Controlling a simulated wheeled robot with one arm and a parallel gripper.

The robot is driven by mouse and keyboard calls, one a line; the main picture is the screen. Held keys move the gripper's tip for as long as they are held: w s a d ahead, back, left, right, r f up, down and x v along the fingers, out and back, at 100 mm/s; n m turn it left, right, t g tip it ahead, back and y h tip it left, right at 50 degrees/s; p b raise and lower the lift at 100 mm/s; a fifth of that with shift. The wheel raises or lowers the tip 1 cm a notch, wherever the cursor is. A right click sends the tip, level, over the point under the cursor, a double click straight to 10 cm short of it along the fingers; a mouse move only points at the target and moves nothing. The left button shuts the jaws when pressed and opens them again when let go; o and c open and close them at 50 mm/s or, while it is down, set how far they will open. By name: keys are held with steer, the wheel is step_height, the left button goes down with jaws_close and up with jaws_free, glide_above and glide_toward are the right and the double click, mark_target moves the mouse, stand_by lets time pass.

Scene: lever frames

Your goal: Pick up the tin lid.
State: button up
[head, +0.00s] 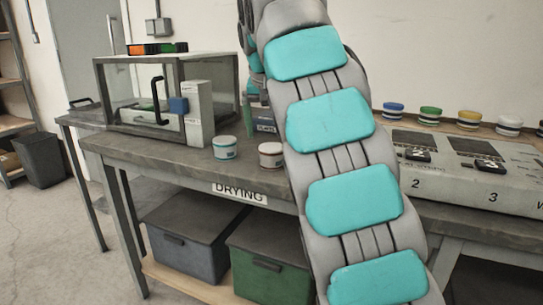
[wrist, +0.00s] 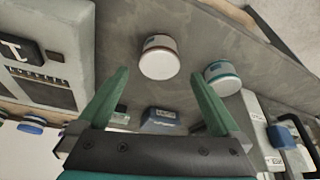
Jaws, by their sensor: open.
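Two small pale tins stand on the drying bench (head: 150,150). One tin with a reddish-brown rim (head: 270,154) is just left of my arm; it also shows in the wrist view (wrist: 159,57). The other tin with a teal rim (head: 224,147) stands to its left, and is on the right in the wrist view (wrist: 222,77). I cannot tell any lid apart from its tin. My gripper (wrist: 160,72) is open and empty, its green fingers on either side of the reddish-brown tin in the picture, apart from it. The head view hides my gripper behind my arm.
A glass-fronted cabinet (head: 120,75) and a pale box (head: 199,112) stand left of the tins. A numbered control panel (head: 455,165) is at right, with several coloured jars (head: 430,113) behind it. A dark labelled block (wrist: 165,120) lies near my gripper's base in the wrist view.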

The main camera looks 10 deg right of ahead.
mark_target(271, 147)
steer(key=shift+b+x, duration=0.55)
steer(key=shift+x, duration=1.85)
steer(key=shift+w, duration=0.1)
steer(key=c, duration=1.2)
steer(key=shift+c, duration=0.2)
steer(key=shift+r, duration=0.1)
